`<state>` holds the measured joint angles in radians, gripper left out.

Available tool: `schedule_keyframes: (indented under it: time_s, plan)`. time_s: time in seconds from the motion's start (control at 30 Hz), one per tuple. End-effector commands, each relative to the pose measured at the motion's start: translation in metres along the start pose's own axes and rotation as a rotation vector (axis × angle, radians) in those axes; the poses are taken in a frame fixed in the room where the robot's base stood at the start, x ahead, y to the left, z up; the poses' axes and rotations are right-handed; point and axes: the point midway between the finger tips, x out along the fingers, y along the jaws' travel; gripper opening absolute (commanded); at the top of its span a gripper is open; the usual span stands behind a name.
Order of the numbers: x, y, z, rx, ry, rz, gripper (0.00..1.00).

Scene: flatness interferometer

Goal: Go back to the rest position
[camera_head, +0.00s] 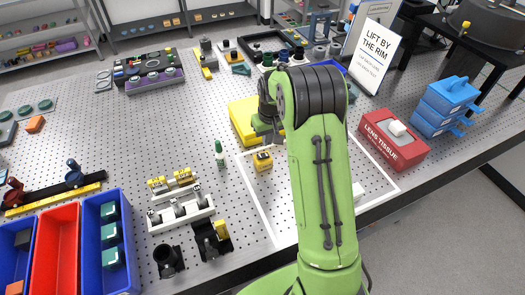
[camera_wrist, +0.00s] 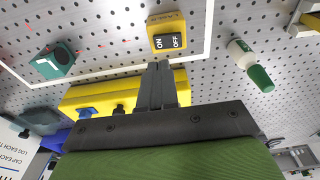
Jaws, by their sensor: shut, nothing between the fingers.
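My green arm stands in the middle of the head view and bends down over the perforated table (camera_head: 130,180). My gripper (camera_wrist: 157,68) shows in the wrist view with its fingers together and nothing between them. Its tips are close to a small yellow box with an ON/OFF switch (camera_wrist: 167,35); I cannot tell whether they touch it. That box also shows in the head view (camera_head: 262,161). A larger yellow box (camera_head: 243,120) is beside my gripper, partly hidden by it. In the head view the fingers are mostly hidden by my arm.
A green-capped bottle (camera_head: 220,154) stands left of the switch box. Blue bins (camera_head: 92,245) and a red bin (camera_head: 55,255) are at front left. A red tissue box (camera_head: 393,145) and blue stacked trays (camera_head: 440,108) stand at right. A sign (camera_head: 373,45) stands behind my arm.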

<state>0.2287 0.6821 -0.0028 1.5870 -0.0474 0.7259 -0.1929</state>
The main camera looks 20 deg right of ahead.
Motion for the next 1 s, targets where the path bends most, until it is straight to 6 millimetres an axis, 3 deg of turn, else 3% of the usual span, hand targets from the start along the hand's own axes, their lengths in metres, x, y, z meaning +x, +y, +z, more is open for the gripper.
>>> schedule_keyframes:
  time_s: [0.2, 0.7, 0.77, 0.87, 1.0]
  plan:
    - [-0.022, 0.0, -0.004, 0.0, 0.001, 0.0, 0.0]
    - [-0.025, -0.001, -0.002, -0.001, 0.004, 0.001, 0.0]
    - [-0.042, -0.006, 0.001, -0.002, 0.019, 0.004, 0.0]
    - [-0.094, -0.023, 0.018, -0.007, 0.063, 0.011, 0.0]
    - [-0.168, -0.052, 0.07, -0.01, 0.132, 0.018, 0.0]
